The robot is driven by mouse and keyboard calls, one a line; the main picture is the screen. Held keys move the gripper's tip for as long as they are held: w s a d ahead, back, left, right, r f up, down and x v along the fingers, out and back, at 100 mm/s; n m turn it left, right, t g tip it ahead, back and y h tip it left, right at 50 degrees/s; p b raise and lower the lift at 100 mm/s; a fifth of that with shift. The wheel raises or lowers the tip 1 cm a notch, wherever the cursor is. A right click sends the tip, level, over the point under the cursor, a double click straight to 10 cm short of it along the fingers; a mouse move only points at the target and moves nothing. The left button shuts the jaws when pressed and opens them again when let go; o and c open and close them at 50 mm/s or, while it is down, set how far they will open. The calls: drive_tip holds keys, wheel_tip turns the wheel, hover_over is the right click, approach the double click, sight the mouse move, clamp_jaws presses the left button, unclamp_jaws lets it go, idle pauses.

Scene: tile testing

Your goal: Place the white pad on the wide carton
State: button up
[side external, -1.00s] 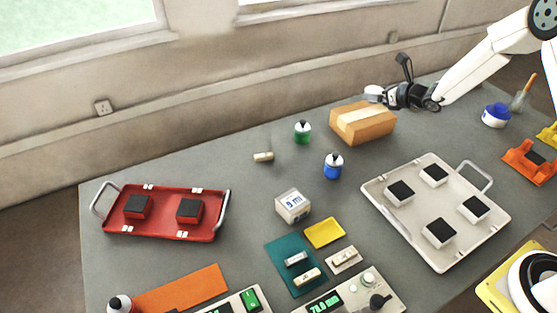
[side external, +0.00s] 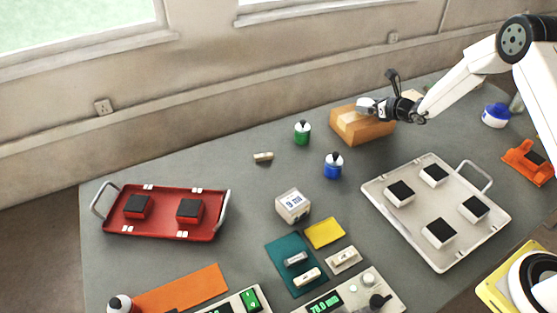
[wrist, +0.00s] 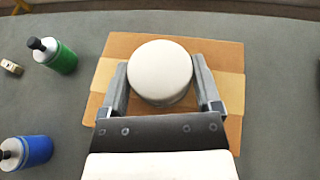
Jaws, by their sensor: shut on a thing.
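The wide carton (side external: 376,131) is a brown box with a paler tape strip, standing towards the back of the grey table. In the wrist view the carton (wrist: 226,55) lies beneath my gripper. My gripper (side external: 368,105) is shut on the white pad (side external: 363,102), a round white piece. The wrist view shows the pad (wrist: 160,70) between the two grey fingers, over the carton's middle. I cannot tell whether the pad touches the carton's top. My gripper (wrist: 161,92) hides part of the carton.
A green bottle (side external: 302,133) and a blue bottle (side external: 333,167) stand left of and in front of the carton. A white tray (side external: 440,263) with black-topped blocks lies in front. A red tray (side external: 165,227) is at left. A blue-and-white pot (side external: 496,116) stands at right.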

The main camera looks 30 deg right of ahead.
drive_tip(key=shift+f, duration=0.35)
drive_tip(key=o, duration=1.1)
drive_tip(key=shift+c, duration=0.2)
drive_tip(key=shift+r, duration=0.2)
drive_tip(key=v, duration=1.2)
